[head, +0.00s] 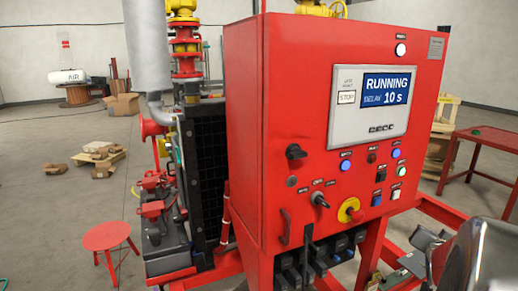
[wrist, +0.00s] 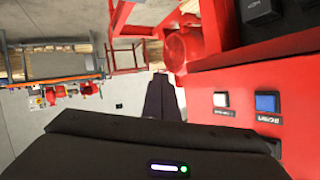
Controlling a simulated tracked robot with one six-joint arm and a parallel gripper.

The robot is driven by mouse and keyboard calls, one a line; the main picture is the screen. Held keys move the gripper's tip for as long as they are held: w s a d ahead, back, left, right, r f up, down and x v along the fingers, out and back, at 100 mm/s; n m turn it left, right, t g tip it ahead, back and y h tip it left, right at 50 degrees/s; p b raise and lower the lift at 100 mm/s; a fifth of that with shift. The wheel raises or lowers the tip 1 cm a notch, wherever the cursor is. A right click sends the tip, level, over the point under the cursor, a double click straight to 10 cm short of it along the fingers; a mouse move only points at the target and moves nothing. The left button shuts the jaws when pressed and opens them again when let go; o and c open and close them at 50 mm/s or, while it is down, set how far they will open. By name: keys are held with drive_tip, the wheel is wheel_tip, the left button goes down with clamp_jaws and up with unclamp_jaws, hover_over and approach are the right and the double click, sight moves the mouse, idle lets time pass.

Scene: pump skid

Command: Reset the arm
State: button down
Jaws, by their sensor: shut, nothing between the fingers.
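My gripper (wrist: 162,88) shows in the wrist view as dark fingers held together, with nothing between them. It points past the side of the red control cabinet (wrist: 240,85), clear of its buttons in that view. A white button (wrist: 221,99) and a blue button (wrist: 266,102) are on the panel to the right of the fingers. In the head view the cabinet (head: 250,130) stands upright in the middle. Its screen (head: 387,90) reads "RUNNING" and "10 s". A shiny curved part of my arm fills the lower right corner; I cannot make out the fingertips there.
A red stool (head: 107,236) stands at left, a red table (head: 485,143) at right. Open floor (head: 50,210) lies at left.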

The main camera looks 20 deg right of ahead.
drive_tip(key=s+a+f+n+g+y, duration=0.1)
drive_tip(key=a+f+n+g+y, duration=0.15)
drive_tip(key=a, duration=1.05)
drive_tip(key=s+a+f+n+g+y, duration=0.2)
drive_tip(key=a+f+n+y, duration=0.15)
drive_tip(key=a, duration=0.95)
drive_tip(key=s+a+r+n+y, duration=0.1)
drive_tip(key=a+n, duration=0.1)
drive_tip(key=a, duration=0.5)
drive_tip(key=s+a+r+n+t+y, duration=0.1)
drive_tip(key=a+r+n+y, duration=0.1)
drive_tip(key=a, duration=0.6)
drive_tip(key=s+a+r+n+y, duration=0.1)
drive_tip(key=a+r+n, duration=0.1)
drive_tip(key=a, duration=0.6)
drive_tip(key=shift+s+r+n+y, duration=0.15)
drive_tip(key=shift+s+n+y, duration=0.2)
drive_tip(key=shift+n, duration=0.55)
drive_tip(key=shift+t, duration=0.25)
